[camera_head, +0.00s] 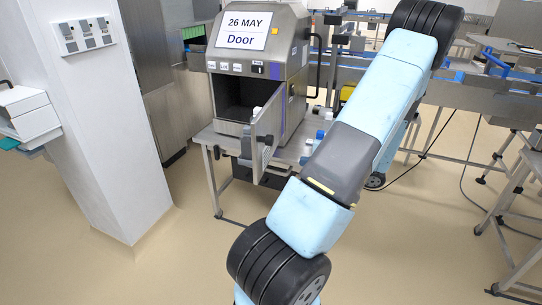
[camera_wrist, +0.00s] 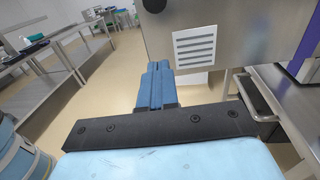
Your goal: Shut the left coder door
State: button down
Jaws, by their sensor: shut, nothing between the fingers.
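The coder (camera_head: 294,68) is a steel box on a stand, with a screen (camera_head: 243,30) reading "26 MAY Door". Its front opening is dark and uncovered. The coder door (camera_head: 268,128) stands open, swung outward from the opening's right side, with a dark handle on it. In the wrist view my gripper (camera_wrist: 158,67) has its blue fingers together and empty. Beyond the fingertips is a steel panel (camera_wrist: 240,35) with a white slotted plate and a dark round knob; I cannot tell surely that it is the same door. My gripper does not show in the head view.
A white pillar (camera_head: 105,120) stands left of the coder. Small bottles (camera_head: 308,147) are on the stand beside the coder. Conveyor frames (camera_head: 480,95) and steel tables are at the right. Beige floor (camera_head: 195,265) is clear in front.

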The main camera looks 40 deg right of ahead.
aim_at(261, 154)
jog(key=x, duration=1.3)
jog(key=shift+w, duration=0.3)
jog(key=shift+w, duration=0.15)
